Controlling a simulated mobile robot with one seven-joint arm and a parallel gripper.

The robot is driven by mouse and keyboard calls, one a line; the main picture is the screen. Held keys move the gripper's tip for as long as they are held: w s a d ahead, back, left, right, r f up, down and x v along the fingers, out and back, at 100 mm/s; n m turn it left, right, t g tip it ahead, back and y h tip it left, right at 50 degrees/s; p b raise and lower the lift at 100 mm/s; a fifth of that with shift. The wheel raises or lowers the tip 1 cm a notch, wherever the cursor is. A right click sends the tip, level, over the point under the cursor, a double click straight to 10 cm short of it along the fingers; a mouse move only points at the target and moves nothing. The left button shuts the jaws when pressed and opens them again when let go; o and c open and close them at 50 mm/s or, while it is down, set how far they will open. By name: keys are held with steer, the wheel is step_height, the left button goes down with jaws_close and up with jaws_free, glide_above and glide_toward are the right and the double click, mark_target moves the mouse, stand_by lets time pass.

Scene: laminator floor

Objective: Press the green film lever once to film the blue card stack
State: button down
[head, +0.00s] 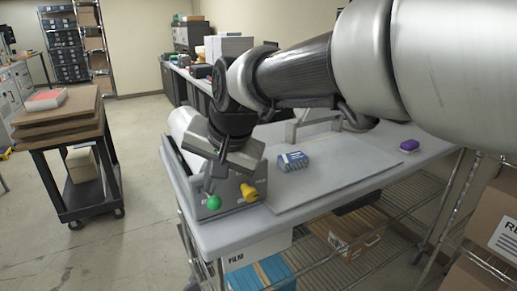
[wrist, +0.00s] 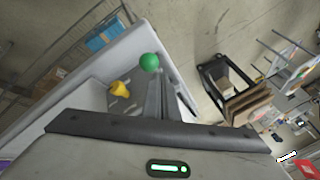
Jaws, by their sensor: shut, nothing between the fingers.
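The green film lever (head: 213,202) is a round green knob on the front of the grey laminator (head: 226,196). It also shows in the wrist view (wrist: 149,62), close to my fingertips and slightly left of them. My gripper (head: 209,185) is shut and empty, pointing down just above the green knob; I cannot tell whether it touches. A yellow knob (head: 249,193) sits to the right of the green one and also shows in the wrist view (wrist: 119,88). The blue card stack (head: 293,161) lies on the bench, right of the laminator. My arm hides part of the laminator.
The grey bench (head: 235,234) has a flat board (head: 340,178) on its right part and a purple object (head: 408,145) beyond. Boxes sit on the wire shelf below. A dark cart (head: 75,170) stands at left, with open floor between it and the bench.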

steer(key=shift+s+d+f+b, duration=0.1)
steer(key=shift+s+f+b, duration=0.05)
steer(key=shift+f+b, duration=0.4)
steer(key=shift+s+d+f+b, duration=0.1)
steer(key=shift+s+f+b, duration=0.05)
steer(key=shift+f+b, duration=0.35)
stand_by(0.9)
stand_by(0.5)
steer(key=shift+w+a+r+p, duration=0.15)
steer(key=shift+w+r+p, duration=0.05)
steer(key=shift+r+p, duration=0.55)
steer(key=shift+w+a+r+p, duration=0.15)
steer(key=shift+w+r+p, duration=0.05)
steer(key=shift+r+p, duration=0.45)
steer(key=shift+r, duration=0.1)
steer(key=r+p, duration=0.2)
steer(key=r, duration=0.1)
steer(key=w+r+p, duration=0.1)
steer(key=p, duration=0.1)
steer(key=shift+w+a+r, duration=0.1)
steer(key=shift+a+r, duration=0.25)
steer(key=shift+r, duration=0.05)
steer(key=shift+d, duration=0.1)
